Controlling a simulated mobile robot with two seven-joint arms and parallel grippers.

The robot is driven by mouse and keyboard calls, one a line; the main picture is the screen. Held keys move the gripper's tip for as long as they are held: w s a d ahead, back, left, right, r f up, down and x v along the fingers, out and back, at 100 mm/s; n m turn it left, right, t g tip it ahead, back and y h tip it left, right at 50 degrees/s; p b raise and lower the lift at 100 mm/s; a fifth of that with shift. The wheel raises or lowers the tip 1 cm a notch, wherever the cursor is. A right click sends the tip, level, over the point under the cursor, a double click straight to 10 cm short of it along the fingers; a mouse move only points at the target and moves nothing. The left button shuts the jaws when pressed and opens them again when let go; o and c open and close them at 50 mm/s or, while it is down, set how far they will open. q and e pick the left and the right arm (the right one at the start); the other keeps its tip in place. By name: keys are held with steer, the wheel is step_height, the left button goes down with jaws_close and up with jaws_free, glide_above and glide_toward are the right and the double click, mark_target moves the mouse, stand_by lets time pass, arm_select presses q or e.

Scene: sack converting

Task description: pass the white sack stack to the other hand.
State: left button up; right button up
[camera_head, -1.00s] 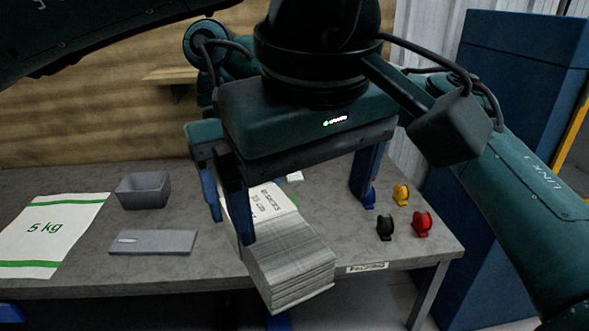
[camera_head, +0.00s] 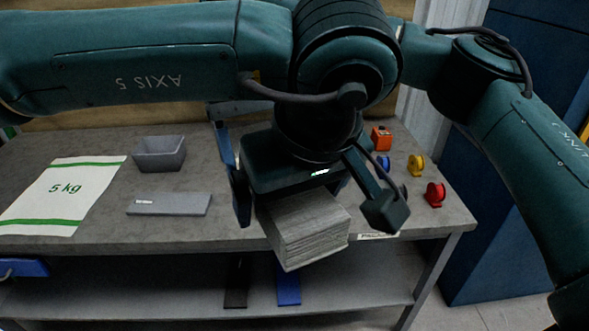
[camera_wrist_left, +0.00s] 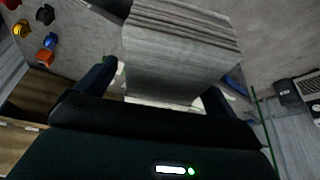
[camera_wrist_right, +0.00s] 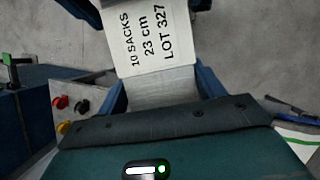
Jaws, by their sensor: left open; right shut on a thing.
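The white sack stack (camera_head: 308,232) is a thick block of layered sheets. In the head view it hangs in front of the table edge, its upper part covered by my left gripper (camera_head: 302,205). My left gripper is open, with its blue fingers apart on either side of the stack; the left wrist view shows the stack (camera_wrist_left: 180,55) between them. My right gripper (camera_wrist_right: 165,85) is shut on the stack, whose label (camera_wrist_right: 148,38) reads "10 SACKS 23 cm LOT 327" in the right wrist view. In the head view my right gripper is mostly hidden behind the left arm.
On the grey table (camera_head: 100,225) lie a "5 kg" sack (camera_head: 62,195), a grey bin (camera_head: 160,153) and a grey plate (camera_head: 170,204). Red (camera_head: 434,194) and yellow (camera_head: 416,165) spools stand at the right. A blue cabinet (camera_head: 500,230) stands beyond the table.

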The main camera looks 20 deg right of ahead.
arm_select(q)
steer(key=shift+w+f, duration=0.15)
steer(key=shift+f, duration=0.25)
steer(key=c, duration=1.2)
steer(key=shift+r, duration=0.1)
steer(key=shift+c, duration=0.7)
arm_select(e)
steer(key=o, duration=1.3)
steer(key=shift+o, duration=0.2)
